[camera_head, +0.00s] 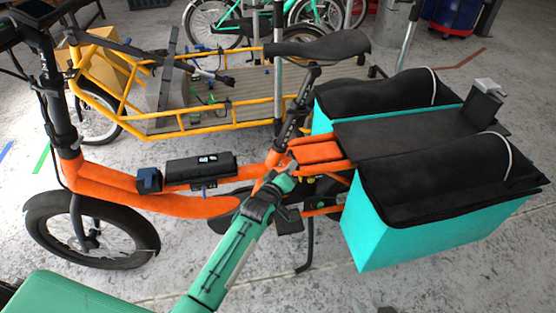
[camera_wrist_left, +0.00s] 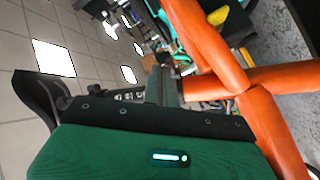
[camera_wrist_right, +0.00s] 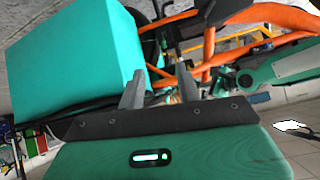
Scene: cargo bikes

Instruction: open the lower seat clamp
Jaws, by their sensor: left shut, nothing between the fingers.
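The orange cargo bike (camera_head: 120,190) stands across the head view. Its dark seat post (camera_head: 297,110) slopes down from the black saddle (camera_head: 318,46) into the orange frame. The lower seat clamp is too small to make out clearly at the foot of the post. My left gripper (camera_head: 286,184) is at the frame just below the post's foot. In the left wrist view its fingers (camera_wrist_left: 162,82) are together and empty, beside thick orange tubes (camera_wrist_left: 205,45). My right gripper's fingers (camera_wrist_right: 158,90) stand apart and empty in the right wrist view, near a turquoise bag.
Turquoise panniers (camera_head: 375,235) with black covers hang at the bike's rear. A black battery pack (camera_head: 200,168) lies on the frame's low tube. A yellow cargo bike (camera_head: 190,125) stands close behind. Bare concrete floor lies in front, at the lower right.

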